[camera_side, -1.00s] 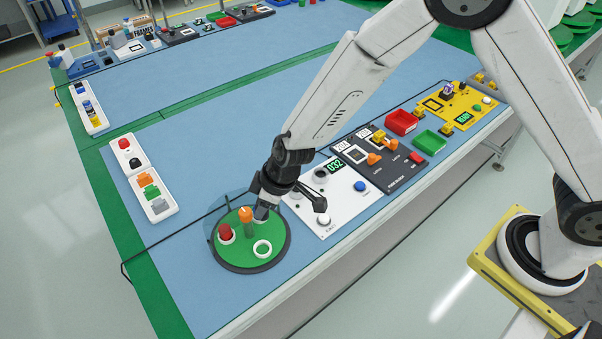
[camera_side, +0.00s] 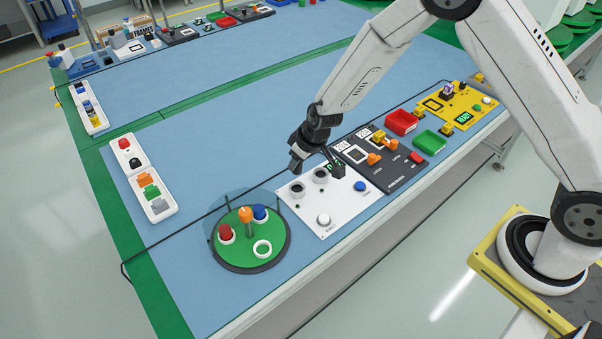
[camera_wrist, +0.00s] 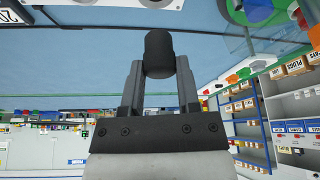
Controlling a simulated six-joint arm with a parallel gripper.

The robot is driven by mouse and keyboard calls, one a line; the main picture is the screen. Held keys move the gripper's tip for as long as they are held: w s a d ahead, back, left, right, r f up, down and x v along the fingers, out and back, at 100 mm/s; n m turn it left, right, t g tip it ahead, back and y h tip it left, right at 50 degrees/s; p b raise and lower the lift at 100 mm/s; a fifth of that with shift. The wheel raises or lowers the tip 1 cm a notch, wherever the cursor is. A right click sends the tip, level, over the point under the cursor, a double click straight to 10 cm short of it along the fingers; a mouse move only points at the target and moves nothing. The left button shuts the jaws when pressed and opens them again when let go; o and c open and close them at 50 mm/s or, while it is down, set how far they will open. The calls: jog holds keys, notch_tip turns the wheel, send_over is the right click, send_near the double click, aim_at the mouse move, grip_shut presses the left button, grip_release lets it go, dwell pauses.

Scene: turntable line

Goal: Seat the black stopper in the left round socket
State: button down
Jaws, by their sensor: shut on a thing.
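The black stopper (camera_wrist: 158,52) is a dark cylinder held between the two fingertips of my gripper (camera_wrist: 160,70) in the wrist view. In the side view my gripper (camera_side: 297,160) is tilted down and left, above the back left edge of the white panel (camera_side: 342,209). The left round socket (camera_side: 297,190) is a dark-rimmed hole in that panel, just below my gripper. A gap shows between gripper and socket. A second round socket (camera_side: 320,175) lies to its right, close under my wrist. The stopper is hard to make out in the side view.
The panel has a white button (camera_side: 323,219) and a blue button (camera_side: 360,186). A dark panel (camera_side: 400,174) adjoins it. Blue mat behind is clear.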

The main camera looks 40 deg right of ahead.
jog(key=shift+f, duration=0.2)
jog(key=shift+f, duration=2.05)
jog(key=shift+f, duration=0.1)
jog(key=shift+c, duration=1.2)
grip_release()
jog(key=shift+v, duration=3.9)
